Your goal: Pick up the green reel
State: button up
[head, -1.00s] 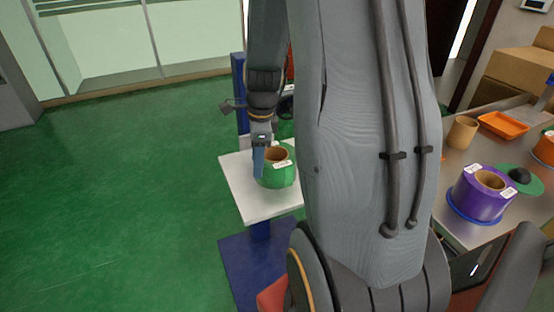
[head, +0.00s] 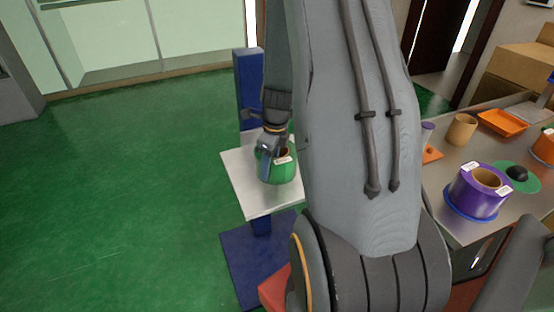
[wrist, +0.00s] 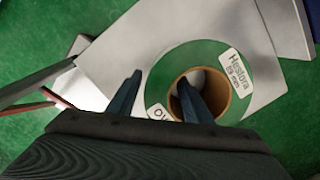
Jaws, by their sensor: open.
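The green reel (head: 283,172) stands on a small white platform (head: 248,196), with a brown hollow core and white labels. It also shows in the wrist view (wrist: 180,58), its near side hidden by my gripper. My gripper (head: 268,156) is at the reel's upper left in the head view and partly hides it. In the wrist view my gripper (wrist: 159,80) is open and empty. One finger is over the core opening and the other is just outside the reel's left edge. I cannot tell whether either finger touches the reel.
The platform has a blue post (head: 249,92) behind it and a blue base (head: 250,262). On the right, a metal table (head: 447,222) holds a purple reel (head: 470,197), an orange tray (head: 503,122) and a brown core (head: 462,130). Green floor on the left is clear.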

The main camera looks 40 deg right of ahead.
jog(key=shift+w+f, duration=0.1)
jog(key=shift+f, duration=0.8)
jog(key=shift+a, duration=0.1)
grip_shut()
jog(key=shift+w, duration=0.1)
dwell(0.6)
